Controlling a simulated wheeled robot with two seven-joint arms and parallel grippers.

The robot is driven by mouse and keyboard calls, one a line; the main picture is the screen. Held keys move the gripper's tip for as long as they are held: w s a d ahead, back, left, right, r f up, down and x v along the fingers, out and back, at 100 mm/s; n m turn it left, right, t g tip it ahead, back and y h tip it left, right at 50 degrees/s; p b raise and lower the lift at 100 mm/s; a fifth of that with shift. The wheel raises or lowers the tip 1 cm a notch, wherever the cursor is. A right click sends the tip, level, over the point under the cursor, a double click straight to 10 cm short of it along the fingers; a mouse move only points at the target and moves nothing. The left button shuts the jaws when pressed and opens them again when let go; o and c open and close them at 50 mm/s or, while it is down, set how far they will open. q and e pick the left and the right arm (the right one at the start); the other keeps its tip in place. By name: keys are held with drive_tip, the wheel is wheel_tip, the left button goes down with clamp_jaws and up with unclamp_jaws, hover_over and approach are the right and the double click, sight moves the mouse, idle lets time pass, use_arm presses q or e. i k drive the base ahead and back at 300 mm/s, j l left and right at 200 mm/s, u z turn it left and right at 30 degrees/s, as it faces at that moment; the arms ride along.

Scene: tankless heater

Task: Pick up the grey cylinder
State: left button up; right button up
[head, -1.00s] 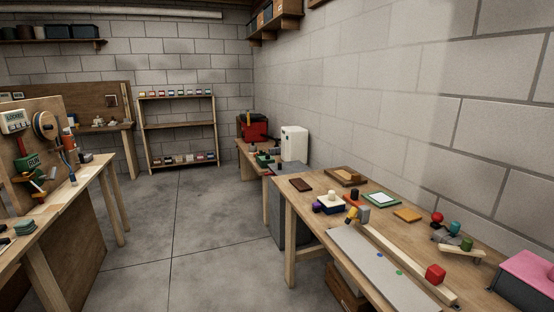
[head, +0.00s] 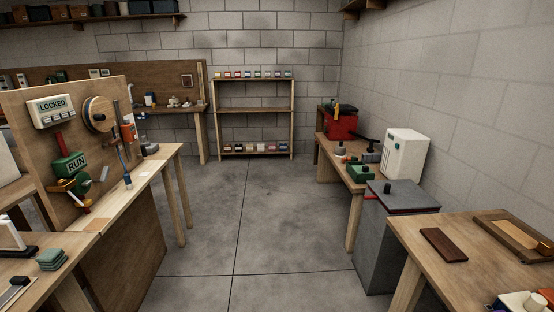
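I cannot clearly pick out the grey cylinder. A small dark grey rounded piece (head: 372,156) lies on the far right bench, beside the white heater-like box (head: 404,155), but its shape is too small to be sure of. Another small grey piece (head: 150,149) sits on the left bench near its far end. A short dark knob (head: 387,187) stands on the grey cabinet. Neither of my grippers shows in the head view.
The left workbench (head: 150,170) carries a panel with LOCKED and RUN signs. The right table (head: 440,235) holds a brown block and a wooden tray. A shelf rack (head: 254,109) stands at the back wall. Bare concrete floor (head: 235,230) lies open between the benches.

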sight(340, 149)
drive_tip(key=i, duration=1)
drive_tip(key=i+j+z, duration=0.1)
drive_tip(key=i, duration=0.95)
drive_tip(key=i+j, duration=0.15)
drive_tip(key=i, duration=0.85)
